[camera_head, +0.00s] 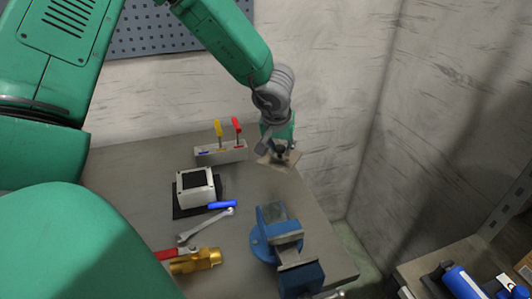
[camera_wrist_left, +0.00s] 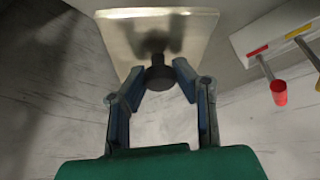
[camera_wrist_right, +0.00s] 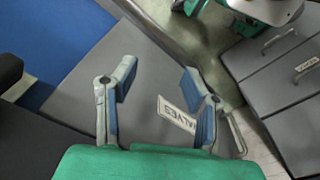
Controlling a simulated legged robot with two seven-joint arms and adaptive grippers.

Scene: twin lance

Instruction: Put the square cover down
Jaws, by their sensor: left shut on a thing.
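The square cover (camera_head: 291,160) is a thin beige-grey plate with a round black knob (camera_wrist_left: 159,74). It is at the bench's far right edge in the head view, and the plate (camera_wrist_left: 120,30) fills the top middle of the left wrist view. My left gripper (camera_head: 279,150) is shut on the knob; its fingers (camera_wrist_left: 160,68) lie on both sides of it. Whether the plate touches the bench I cannot tell. My right gripper (camera_wrist_right: 160,78) is open and empty in the right wrist view, above a grey surface with a label (camera_wrist_right: 177,115).
A grey box (camera_head: 196,186) with a dark square top stands on a black mat. A block with red and yellow handles (camera_head: 222,153) is left of the cover. A wrench (camera_head: 206,226), a brass valve (camera_head: 196,261) and a blue vise (camera_head: 278,236) are nearer. Walls close the back.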

